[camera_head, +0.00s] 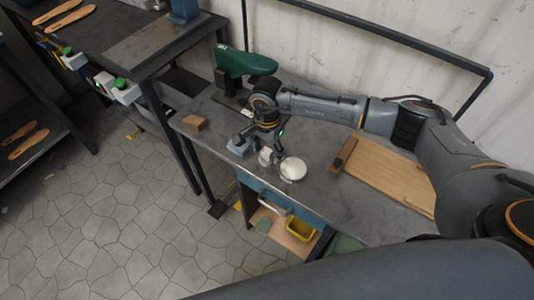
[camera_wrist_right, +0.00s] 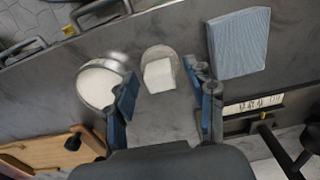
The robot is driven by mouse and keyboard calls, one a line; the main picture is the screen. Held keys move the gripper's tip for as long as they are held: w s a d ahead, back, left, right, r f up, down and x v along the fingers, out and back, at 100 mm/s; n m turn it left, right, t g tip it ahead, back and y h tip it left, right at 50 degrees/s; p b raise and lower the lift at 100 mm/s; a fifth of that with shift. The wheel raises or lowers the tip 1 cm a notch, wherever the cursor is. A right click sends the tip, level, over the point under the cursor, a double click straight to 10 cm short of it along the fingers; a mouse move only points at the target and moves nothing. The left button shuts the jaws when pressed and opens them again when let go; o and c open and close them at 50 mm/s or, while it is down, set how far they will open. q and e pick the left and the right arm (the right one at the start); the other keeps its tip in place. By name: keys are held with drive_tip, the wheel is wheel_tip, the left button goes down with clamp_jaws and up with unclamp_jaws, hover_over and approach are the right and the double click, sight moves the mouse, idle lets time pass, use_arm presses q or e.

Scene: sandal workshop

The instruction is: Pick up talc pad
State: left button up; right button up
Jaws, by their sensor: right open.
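The talc pad looks to be the small white block (camera_wrist_right: 159,75) resting on a round pale piece, between and just beyond my fingers in the right wrist view. In the head view the white block (camera_head: 265,157) is partly hidden by my gripper. Beside it stands a round metal dish of white powder (camera_wrist_right: 98,86), also in the head view (camera_head: 293,169). My right gripper (camera_wrist_right: 165,98) is open and empty, above the grey bench; it also shows in the head view (camera_head: 268,143). Contact with the block cannot be told. My left gripper is not in view.
A blue-grey ribbed block (camera_wrist_right: 240,42) lies on the other side of the pad. A wooden board (camera_head: 385,178) with a dark-ended bar lies right on the bench. A green machine (camera_head: 243,64) stands behind, a small wooden block (camera_head: 195,122) at left. The bench front edge is close.

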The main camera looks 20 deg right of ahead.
drive_tip(key=shift+f, duration=0.35)
clamp_jaws()
drive_tip(key=shift+r, duration=0.15)
drive_tip(key=shift+r, duration=0.25)
wheel_tip(320, 180, up, 2)
drive_tip(key=shift+w+r, duration=0.1)
drive_tip(key=s+a+r+b, duration=0.3)
drive_tip(key=s+r, duration=0.7)
drive_tip(key=s, duration=0.3)
drive_tip(key=shift+s+a+b, duration=0.3)
drive_tip(key=shift+s+a, duration=0.05)
drive_tip(key=shift+s, duration=0.05)
